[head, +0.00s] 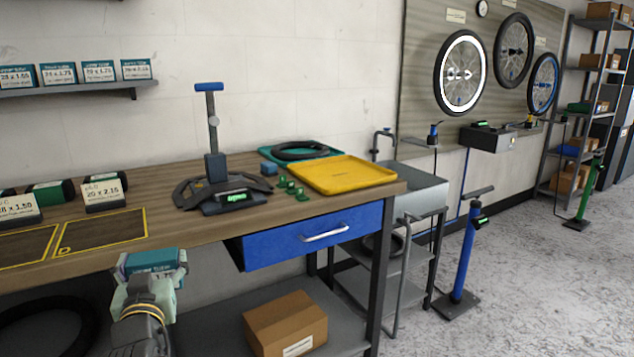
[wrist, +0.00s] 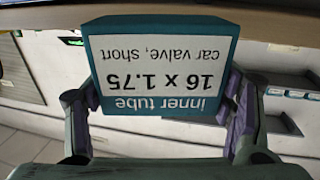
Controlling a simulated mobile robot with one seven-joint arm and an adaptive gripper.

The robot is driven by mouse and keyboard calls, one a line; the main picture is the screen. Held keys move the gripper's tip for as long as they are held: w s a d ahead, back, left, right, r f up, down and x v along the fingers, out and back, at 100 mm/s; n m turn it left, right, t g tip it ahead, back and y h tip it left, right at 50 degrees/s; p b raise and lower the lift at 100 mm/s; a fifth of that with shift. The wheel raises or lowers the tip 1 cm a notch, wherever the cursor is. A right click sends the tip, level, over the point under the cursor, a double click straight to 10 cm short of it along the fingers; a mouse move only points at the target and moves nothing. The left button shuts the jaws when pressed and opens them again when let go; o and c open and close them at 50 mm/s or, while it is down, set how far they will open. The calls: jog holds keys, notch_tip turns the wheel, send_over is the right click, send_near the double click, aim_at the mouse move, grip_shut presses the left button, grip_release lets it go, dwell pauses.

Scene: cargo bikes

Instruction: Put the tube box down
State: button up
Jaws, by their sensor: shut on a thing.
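My gripper (wrist: 162,118) is shut on a teal and white tube box (wrist: 160,60), with one finger on each side of it. In the wrist view the label appears upside down and reads "inner tube 16 x 1.75, car valve, short". In the head view the tube box (head: 151,261) is in front of the workbench's front edge, below the bench top (head: 165,215). My gripper (head: 150,275) partly covers it there.
Yellow-outlined areas (head: 104,231) lie on the bench's left part, with label cards (head: 103,193) behind. A black stand (head: 222,190), green pieces (head: 296,190) and a yellow tray (head: 343,174) stand farther right. A blue drawer (head: 312,238) protrudes below. A shelf (head: 75,90) holds several tube boxes (head: 99,71).

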jog(key=w+d+f+m+t+h, duration=0.1)
jog(key=w+d+f+h, duration=0.1)
jog(key=w+d+f, duration=0.6)
jog(key=w+d+f+m+h, duration=0.15)
jog(key=w+d+f, duration=0.3)
jog(key=f, duration=0.65)
jog(key=s+d+f+m+h, duration=0.1)
jog(key=s+d+f+h, duration=0.1)
jog(key=d+f, duration=1.6)
jog(key=shift+d+f+m+h, duration=0.2)
jog(key=shift+d+m+h, duration=0.15)
jog(key=shift+d+h, duration=0.1)
jog(key=shift+s+d, duration=0.1)
